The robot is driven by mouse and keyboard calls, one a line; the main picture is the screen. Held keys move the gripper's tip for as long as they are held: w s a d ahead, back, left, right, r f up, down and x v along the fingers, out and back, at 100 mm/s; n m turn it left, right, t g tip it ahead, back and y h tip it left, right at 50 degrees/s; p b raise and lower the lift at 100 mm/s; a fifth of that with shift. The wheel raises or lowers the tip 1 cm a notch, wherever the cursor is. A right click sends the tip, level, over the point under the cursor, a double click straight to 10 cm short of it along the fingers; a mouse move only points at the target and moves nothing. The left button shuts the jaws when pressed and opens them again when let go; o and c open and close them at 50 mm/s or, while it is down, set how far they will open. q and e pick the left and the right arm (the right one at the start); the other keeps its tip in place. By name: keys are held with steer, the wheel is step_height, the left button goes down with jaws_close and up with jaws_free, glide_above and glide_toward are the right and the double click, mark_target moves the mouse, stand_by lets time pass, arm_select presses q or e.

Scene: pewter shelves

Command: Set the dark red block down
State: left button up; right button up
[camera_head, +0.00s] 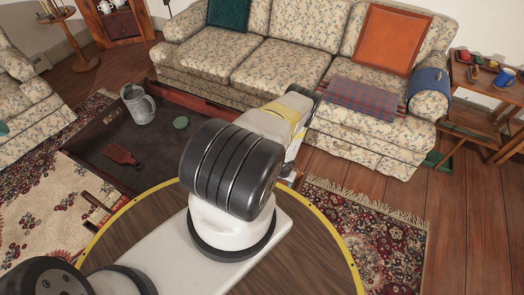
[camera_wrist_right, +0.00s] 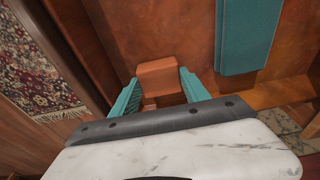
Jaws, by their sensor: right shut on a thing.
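The dark red block (camera_wrist_right: 158,75) looks reddish-brown in the right wrist view. My right gripper (camera_wrist_right: 160,92) is shut on it, with one teal finger on each side. Below the block is a brown surface (camera_wrist_right: 185,28); I cannot tell whether the block touches it. In the head view my right arm reaches forward over the round table, and its own body hides the fingertips and the block. My left gripper is not in view.
A teal bar-shaped thing (camera_wrist_right: 248,35) lies right of the block. A floral sofa (camera_head: 285,68) stands behind; a patterned rug (camera_head: 375,240) lies right.

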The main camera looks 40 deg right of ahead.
steer(key=shift+f, duration=0.15)
steer(key=o, duration=1.3)
steer(key=shift+o, duration=0.2)
